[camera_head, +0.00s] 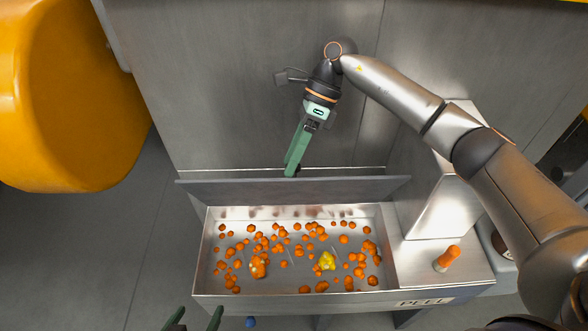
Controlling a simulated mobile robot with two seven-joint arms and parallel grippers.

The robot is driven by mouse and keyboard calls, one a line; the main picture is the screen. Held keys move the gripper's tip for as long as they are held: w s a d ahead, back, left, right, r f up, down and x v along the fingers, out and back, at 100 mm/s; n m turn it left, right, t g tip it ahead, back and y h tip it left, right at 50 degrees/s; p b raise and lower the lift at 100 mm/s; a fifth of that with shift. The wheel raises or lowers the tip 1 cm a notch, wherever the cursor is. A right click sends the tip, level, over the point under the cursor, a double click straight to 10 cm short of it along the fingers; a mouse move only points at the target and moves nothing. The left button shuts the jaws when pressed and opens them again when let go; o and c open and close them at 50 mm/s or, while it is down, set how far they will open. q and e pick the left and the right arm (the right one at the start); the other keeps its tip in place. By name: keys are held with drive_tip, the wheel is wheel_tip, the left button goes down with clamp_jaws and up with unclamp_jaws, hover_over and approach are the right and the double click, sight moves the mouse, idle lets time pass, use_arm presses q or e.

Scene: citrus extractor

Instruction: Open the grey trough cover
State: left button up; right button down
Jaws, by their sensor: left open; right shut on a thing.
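The grey trough cover (235,189) stands raised along the back of the metal trough (202,250), seen as a narrow, nearly edge-on strip. The trough below it is uncovered and shows many small orange pieces and a yellow lump (326,261). My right gripper (291,173) has green fingers and reaches down from above to the cover's upper edge, near its middle. It is shut on the cover; the exact grip point is hard to see. My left gripper (195,320) shows only its two parted green fingertips at the bottom edge, open and empty, in front of the trough's left end.
A metal ledge right of the trough carries an orange-tipped peg (447,258); the front is marked PEEL (420,302). A grey metal wall (230,90) rises behind the cover. A large orange-yellow body (75,100) stands at the left. A small blue ball (251,322) shows below the trough.

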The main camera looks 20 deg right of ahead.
drive_tip(key=shift+w+d+f, duration=0.2)
drive_tip(key=shift+f, duration=0.35)
drive_tip(key=shift+w+d+f, duration=0.15)
drive_tip(key=shift+w+f, duration=0.05)
drive_tip(key=shift+f, duration=0.35)
drive_tip(key=c, duration=0.8)
unclamp_jaws()
drive_tip(key=shift+o, duration=0.5)
drive_tip(key=shift+w+f, duration=0.15)
drive_tip(key=shift+w, duration=0.05)
drive_tip(key=shift+s+a+r, duration=0.1)
drive_tip(key=shift+a+r, duration=0.05)
drive_tip(key=shift+r, duration=1)
drive_tip(key=shift+s+a+r, duration=0.1)
drive_tip(key=shift+r, duration=1.05)
drive_tip(key=shift+c, duration=0.3)
drive_tip(key=s+r, duration=0.2)
drive_tip(key=r, duration=0.1)
drive_tip(key=s+a+r, duration=0.1)
drive_tip(key=s+r, duration=0.2)
drive_tip(key=shift+a+r+p, duration=0.1)
drive_tip(key=shift+a+p, duration=0.1)
drive_tip(key=shift+p, duration=0.1)
drive_tip(key=s+a+r, duration=0.2)
drive_tip(key=s+r, duration=0.1)
drive_tip(key=s, duration=0.5)
drive_tip(key=shift+s+a+r, duration=0.2)
drive_tip(key=shift+r, duration=0.2)
